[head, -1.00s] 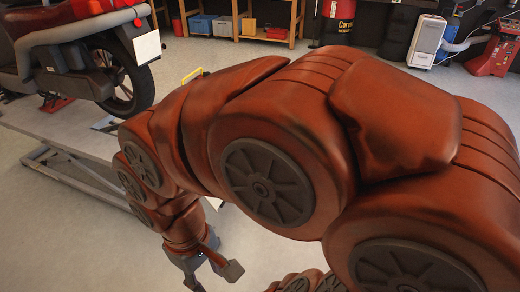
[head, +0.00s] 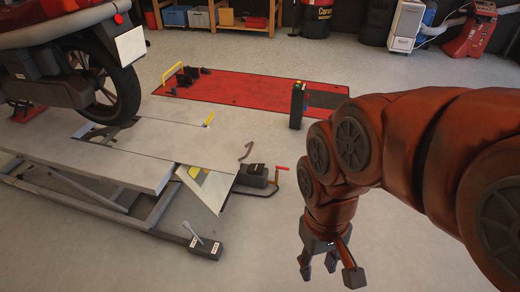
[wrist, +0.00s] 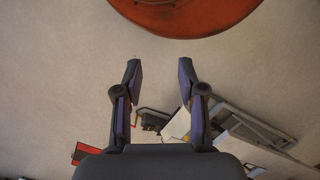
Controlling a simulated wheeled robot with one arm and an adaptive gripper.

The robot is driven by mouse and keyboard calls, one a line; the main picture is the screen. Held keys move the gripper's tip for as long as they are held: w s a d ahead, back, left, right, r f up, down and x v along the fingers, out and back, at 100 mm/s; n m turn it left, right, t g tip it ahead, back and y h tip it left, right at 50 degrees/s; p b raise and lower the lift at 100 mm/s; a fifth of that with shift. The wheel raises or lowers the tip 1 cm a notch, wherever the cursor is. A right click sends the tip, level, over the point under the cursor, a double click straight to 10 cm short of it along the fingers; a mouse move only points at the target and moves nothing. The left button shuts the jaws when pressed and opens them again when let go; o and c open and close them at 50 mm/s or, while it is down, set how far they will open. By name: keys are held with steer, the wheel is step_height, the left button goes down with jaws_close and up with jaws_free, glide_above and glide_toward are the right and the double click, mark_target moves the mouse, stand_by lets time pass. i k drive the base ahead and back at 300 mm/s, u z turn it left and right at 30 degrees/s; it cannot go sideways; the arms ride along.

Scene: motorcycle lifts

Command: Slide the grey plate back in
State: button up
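The motorcycle lift has a flat grey top (head: 110,158) at left in the head view. A grey plate section (head: 195,142) lies at its near right end, level with the top as far as I can see. I cannot tell how far it sticks out. A pale triangular panel (head: 207,188) slants down below that end. My gripper (head: 329,274) is open and empty, pointing down over bare floor to the right of the lift. In the wrist view, its two fingers (wrist: 159,66) stand apart with nothing between them. Part of the lift (wrist: 178,125) shows beyond the right finger.
A motorcycle (head: 75,70) stands on the lift's left part. A black pedal box (head: 254,176) with a red-handled lever sits by the lift's end. Behind are a red lift (head: 240,88) and a dark control post (head: 298,105). The floor around my gripper is clear.

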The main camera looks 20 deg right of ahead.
mark_target(209, 148)
steer(key=u, duration=0.65)
steer(key=i, duration=0.8)
steer(key=u, duration=0.15)
